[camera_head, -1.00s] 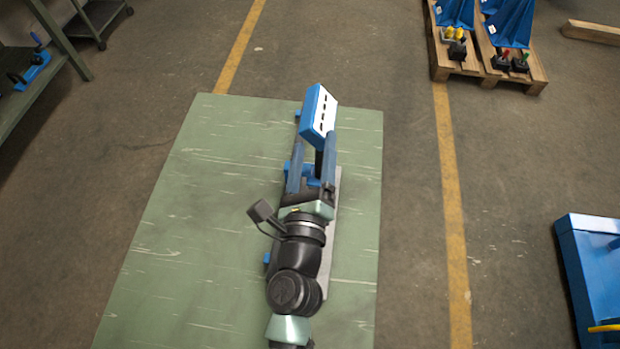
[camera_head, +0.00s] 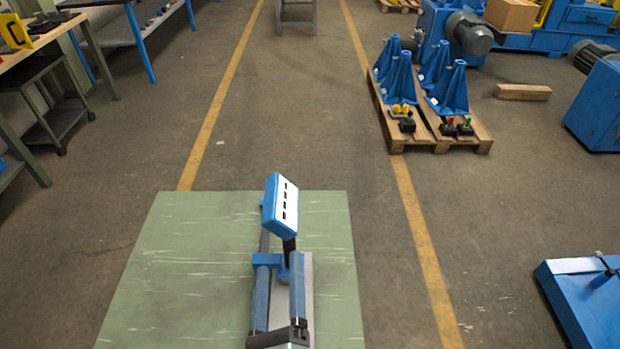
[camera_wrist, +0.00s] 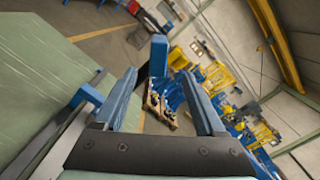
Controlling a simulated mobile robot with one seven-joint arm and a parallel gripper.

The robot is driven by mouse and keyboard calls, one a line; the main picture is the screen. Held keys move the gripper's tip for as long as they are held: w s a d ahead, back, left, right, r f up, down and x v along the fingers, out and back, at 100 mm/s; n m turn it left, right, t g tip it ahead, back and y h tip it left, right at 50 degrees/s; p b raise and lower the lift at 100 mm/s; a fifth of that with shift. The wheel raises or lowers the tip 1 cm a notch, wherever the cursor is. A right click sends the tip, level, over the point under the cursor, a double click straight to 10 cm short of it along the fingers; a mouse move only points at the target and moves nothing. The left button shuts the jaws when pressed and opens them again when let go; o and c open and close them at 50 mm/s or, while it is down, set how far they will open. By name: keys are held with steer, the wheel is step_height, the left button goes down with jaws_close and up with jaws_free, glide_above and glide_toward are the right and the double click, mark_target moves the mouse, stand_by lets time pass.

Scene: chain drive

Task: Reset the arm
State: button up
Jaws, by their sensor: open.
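My gripper (camera_head: 281,264) is open and empty over the green tabletop (camera_head: 190,270), its two blue fingers pointing away from me. In the wrist view, its fingertips (camera_wrist: 158,78) stand wide apart. A blue box with a white slotted face (camera_head: 281,205) stands tilted on a dark post just beyond the fingertips. In the wrist view, the blue box (camera_wrist: 158,55) shows its plain side between the fingers. A blue bracket (camera_head: 268,260) shows by the fingertips; whether they touch it I cannot tell. Most of my arm is out of the head view.
A grey rail (camera_head: 306,300) runs along the table beside the fingers. The tabletop's left side is clear. Pallets with blue stands (camera_head: 447,90) are on the floor at back right. A blue machine part (camera_head: 585,300) stands at right. Workbenches line the left.

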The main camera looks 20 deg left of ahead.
steer(key=w+d+r+n+t+y, duration=0.1)
steer(key=w+r+n+t, duration=0.15)
steer(key=r+n, duration=0.7)
steer(key=w+d+r+n+t+y, duration=0.15)
steer(key=w+r+n, duration=0.3)
steer(key=r, duration=0.95)
steer(key=s+d+r+n+t+h, duration=0.2)
steer(key=d+r+n, duration=0.1)
steer(key=r, duration=0.5)
steer(key=s+d+r+n+t+h, duration=0.2)
steer(key=d+r+n+h, duration=0.1)
steer(key=r, duration=0.5)
steer(key=s+d+r+n+t+h, duration=0.2)
steer(key=s+d+r+n+h, duration=0.1)
steer(key=r, duration=0.5)
steer(key=shift+d+r+n, duration=0.3)
steer(key=shift+d+n, duration=0.05)
steer(key=shift+n, duration=0.35)
